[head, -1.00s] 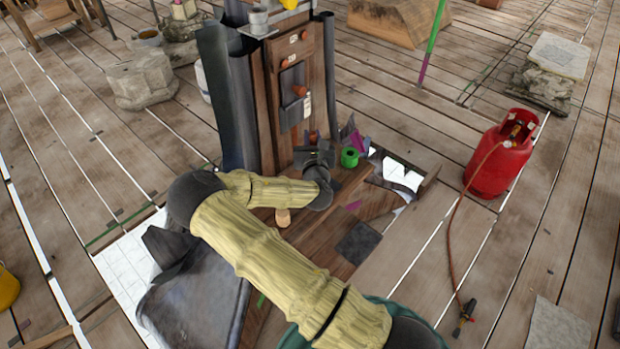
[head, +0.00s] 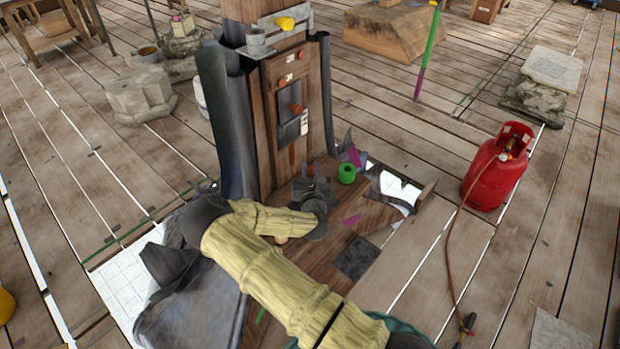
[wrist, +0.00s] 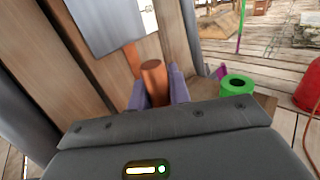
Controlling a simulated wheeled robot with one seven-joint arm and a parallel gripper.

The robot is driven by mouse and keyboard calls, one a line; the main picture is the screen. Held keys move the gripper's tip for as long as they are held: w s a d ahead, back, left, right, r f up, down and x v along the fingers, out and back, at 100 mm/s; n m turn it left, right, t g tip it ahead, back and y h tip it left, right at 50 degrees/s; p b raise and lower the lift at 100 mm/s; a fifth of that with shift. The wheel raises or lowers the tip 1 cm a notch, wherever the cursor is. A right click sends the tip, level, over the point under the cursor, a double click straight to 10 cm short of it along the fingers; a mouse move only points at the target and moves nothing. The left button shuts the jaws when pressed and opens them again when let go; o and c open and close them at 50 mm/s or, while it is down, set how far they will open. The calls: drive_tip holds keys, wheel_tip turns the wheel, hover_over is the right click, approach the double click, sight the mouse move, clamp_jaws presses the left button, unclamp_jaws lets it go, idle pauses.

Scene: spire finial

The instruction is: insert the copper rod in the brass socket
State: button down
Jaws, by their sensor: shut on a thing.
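My gripper (wrist: 160,95) has its two purple fingers shut on the copper rod (wrist: 153,72), which stands up between them in the wrist view. In the head view my gripper (head: 311,178) is low, close in front of the wooden post (head: 262,125); the rod is too small to make out clearly there. I cannot surely identify the brass socket. A yellow piece (head: 285,23) sits on the bracket high on the post. The rod's lower end is hidden by my gripper.
A grey plate (wrist: 103,22) on the post hangs just beyond the rod, with a copper-coloured strip (wrist: 131,58) below it. A green roll (head: 346,174) stands to the right. A red gas cylinder (head: 497,168) with a hose is farther right. Dark sheeting (head: 190,300) lies at lower left.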

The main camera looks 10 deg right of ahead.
drive_tip(key=shift+f+p, duration=0.3)
drive_tip(key=shift+f, duration=1.5)
drive_tip(key=shift+f, duration=0.2)
drive_tip(key=c, duration=1.3)
unclamp_jaws()
drive_tip(key=shift+r, duration=0.2)
drive_tip(key=shift+s+f, duration=0.1)
drive_tip(key=shift+s, duration=0.15)
drive_tip(key=s+b, duration=0.1)
drive_tip(key=s, duration=0.2)
drive_tip(key=s+a, duration=0.1)
drive_tip(key=s, duration=0.3)
drive_tip(key=s+a+b, duration=0.1)
drive_tip(key=s, duration=0.3)
drive_tip(key=shift+s+b, duration=0.25)
drive_tip(key=shift+b, duration=0.05)
drive_tip(key=shift+d, duration=0.1)
